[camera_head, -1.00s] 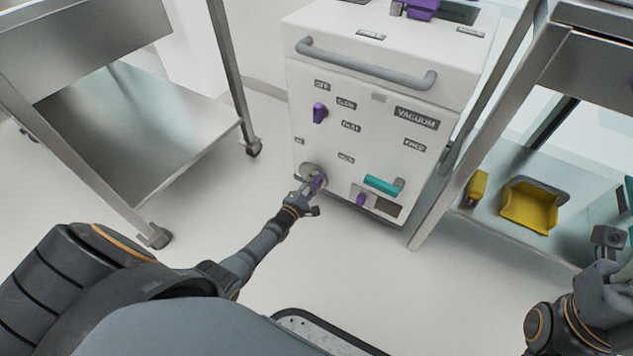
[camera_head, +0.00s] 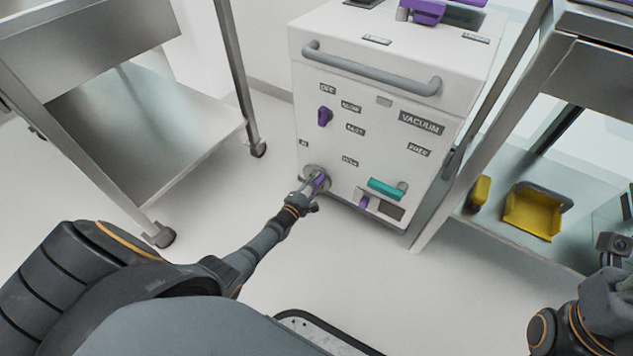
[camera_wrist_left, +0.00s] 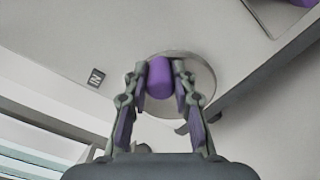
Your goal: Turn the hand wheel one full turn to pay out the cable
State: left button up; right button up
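The hand wheel (camera_head: 327,171) is a round grey disc low on the left of the white vacuum cabinet's front. Its purple handle (camera_head: 320,181) sticks out towards me. In the left wrist view the disc (camera_wrist_left: 203,77) lies behind the purple handle (camera_wrist_left: 160,80). My left gripper (camera_head: 314,186) is at the handle, and its fingers (camera_wrist_left: 160,85) close in on both sides of it. The fingers hide part of the wheel. My right gripper (camera_head: 613,245) is at the right edge, away from the cabinet, and its fingers are not clear. No cable shows.
The white cabinet (camera_head: 390,120) carries a grey bar handle (camera_head: 370,70), a purple knob (camera_head: 325,117) and a teal handle (camera_head: 385,189). A steel cart (camera_head: 150,130) stands left. A shelf on the right holds a yellow bin (camera_head: 533,212). The floor between is clear.

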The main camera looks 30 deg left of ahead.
pick_arm(q)
jog(key=o, duration=0.3)
jog(key=s, duration=0.8)
jog(key=s+a, duration=0.1)
jog(key=s, duration=0.3)
